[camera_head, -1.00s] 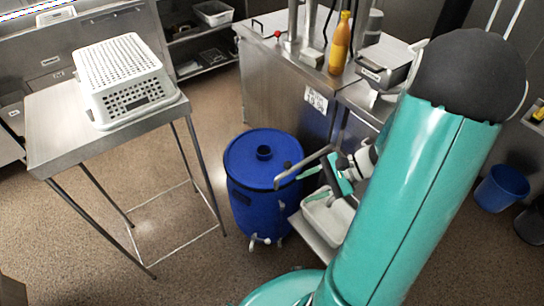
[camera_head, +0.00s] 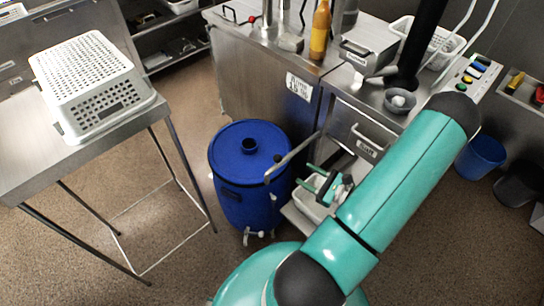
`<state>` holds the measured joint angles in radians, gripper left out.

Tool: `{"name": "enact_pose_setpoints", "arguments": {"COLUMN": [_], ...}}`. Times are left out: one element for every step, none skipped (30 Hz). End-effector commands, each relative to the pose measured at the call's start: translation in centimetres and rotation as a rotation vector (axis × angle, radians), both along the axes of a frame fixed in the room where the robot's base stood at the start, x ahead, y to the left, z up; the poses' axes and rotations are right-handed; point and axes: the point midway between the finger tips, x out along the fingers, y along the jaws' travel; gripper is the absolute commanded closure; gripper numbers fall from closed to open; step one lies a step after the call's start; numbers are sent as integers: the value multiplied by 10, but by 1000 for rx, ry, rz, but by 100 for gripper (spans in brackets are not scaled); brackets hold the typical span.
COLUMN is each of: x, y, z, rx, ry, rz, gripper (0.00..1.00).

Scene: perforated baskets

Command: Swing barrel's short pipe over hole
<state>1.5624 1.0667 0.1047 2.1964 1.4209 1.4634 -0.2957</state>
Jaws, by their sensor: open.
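The blue barrel (camera_head: 229,200) stands upright on the floor at the middle. Its lid has a raised round hole (camera_head: 249,146), dark inside and uncovered. The short grey pipe (camera_head: 296,155) lies slantwise at the lid's right side. Its bent near end is over the lid's right edge, to the right of the hole and apart from it. A dark knob (camera_head: 277,158) sits on the lid close to the pipe. My gripper (camera_head: 306,177) has green fingers, open with nothing seen between them. It is right of the barrel, below the pipe; contact cannot be told.
A steel table (camera_head: 50,165) with an upturned white perforated basket (camera_head: 92,85) stands left. A steel counter (camera_head: 262,75) with an orange bottle (camera_head: 320,30) is behind the barrel. A white tray (camera_head: 308,200) lies beneath my gripper. Floor between table and barrel is clear.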

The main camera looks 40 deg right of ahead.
Motion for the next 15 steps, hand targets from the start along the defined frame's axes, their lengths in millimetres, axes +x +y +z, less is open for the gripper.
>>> {"name": "enact_pose_setpoints", "arguments": {"x": [5,10,16,21,26,34,40,46,54,60,66,74,80,86,93], "y": [1,2,4,5,6,8,10,11,13,14,16,18,19,21,23], "z": [0,0,0,0,0,1,0,0,0,0,1,1,0,1,0], "rx": [0,0,0,0,0,0,0,0,-1,-1,-1,-1,-1,-1,-1], "ry": [-1,-1,-1,0,-1,-2,-1,1,-1,-1,0,0,0,0,0], "rz": [0,0,1,0,1,2,2,3,2,3,4,4,4,5,6], "gripper": [52,52,52,52,52,52,52,52,52,52,52,52,52,52,52]}}
